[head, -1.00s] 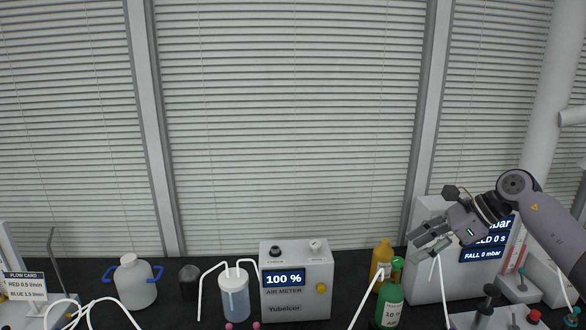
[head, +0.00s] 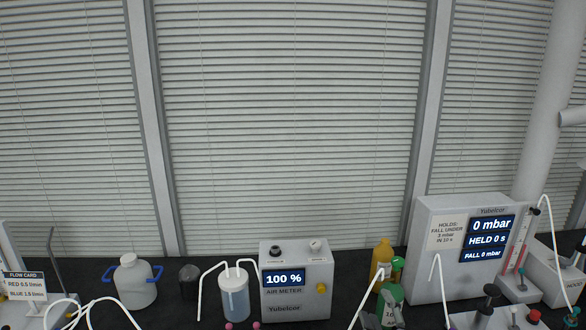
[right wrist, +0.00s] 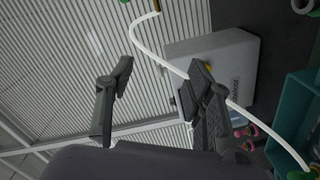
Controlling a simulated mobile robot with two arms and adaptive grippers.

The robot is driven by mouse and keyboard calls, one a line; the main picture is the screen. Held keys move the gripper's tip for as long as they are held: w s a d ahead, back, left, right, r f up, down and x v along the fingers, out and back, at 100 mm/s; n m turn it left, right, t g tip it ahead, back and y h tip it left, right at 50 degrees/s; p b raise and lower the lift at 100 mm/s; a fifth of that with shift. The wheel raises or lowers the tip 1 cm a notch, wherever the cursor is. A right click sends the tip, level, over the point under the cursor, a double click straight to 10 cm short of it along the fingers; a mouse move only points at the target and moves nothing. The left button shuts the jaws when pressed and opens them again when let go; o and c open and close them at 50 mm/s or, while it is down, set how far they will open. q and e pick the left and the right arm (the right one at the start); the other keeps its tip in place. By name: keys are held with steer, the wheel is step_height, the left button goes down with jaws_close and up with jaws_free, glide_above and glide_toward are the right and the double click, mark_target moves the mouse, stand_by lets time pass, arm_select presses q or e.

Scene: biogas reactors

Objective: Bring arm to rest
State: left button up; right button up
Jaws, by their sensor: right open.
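My right gripper (head: 372,320) shows only in part, as grey pieces at the bottom edge of the head view in front of the green bottle (head: 391,295). In the right wrist view my right gripper (right wrist: 160,78) has its two dark fingers wide apart with nothing held between them. A white tube (right wrist: 158,52) runs behind the fingers in that view, and I cannot tell how close it is. My left gripper is not in view.
On the black bench stand the air meter box (head: 296,258) reading 100 %, a bottle with white tubes (head: 235,300), a white jug (head: 134,285), a yellow bottle (head: 381,262) and a pressure display box (head: 428,245) reading 0 mbar. Blinds (head: 290,120) fill the back.

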steer(key=s+d+f+m+g, duration=0.1)
steer(key=s+f+m+g, duration=0.1)
steer(key=s+f, duration=0.2)
steer(key=s+d+f+m+g+h, duration=0.1)
steer(key=s+f+m+g, duration=0.1)
steer(key=s+f, duration=0.2)
steer(key=s+d+f+m+g+h, duration=0.1)
steer(key=s+f+m+g, duration=0.1)
steer(key=s+f+m, duration=0.1)
steer(key=shift+s+d+f+g, duration=0.1)
steer(key=shift+s+f+g, duration=0.1)
steer(key=shift+s+f, duration=0.3)
steer(key=shift+s+f+g, duration=0.15)
steer(key=shift+s+g, duration=0.05)
steer(key=shift+s, duration=0.5)
steer(key=s+f+m+g+y, duration=0.1)
steer(key=s+f+m+g, duration=0.2)
steer(key=s, duration=0.6)
steer(key=s+f+m+g, duration=0.1)
steer(key=s+f+g, duration=0.25)
steer(key=s, duration=0.55)
step_height(320, 180, down, 24)
steer(key=a+f+g, duration=0.1)
steer(key=g, duration=0.1)
steer(key=s+d+f+g, duration=0.1)
steer(key=s+d+f, duration=0.2)
steer(key=s+f, duration=1.4)
steer(key=shift+s+f+b, duration=0.2)
steer(key=shift+s+b, duration=0.15)
steer(key=shift+s, duration=0.3)
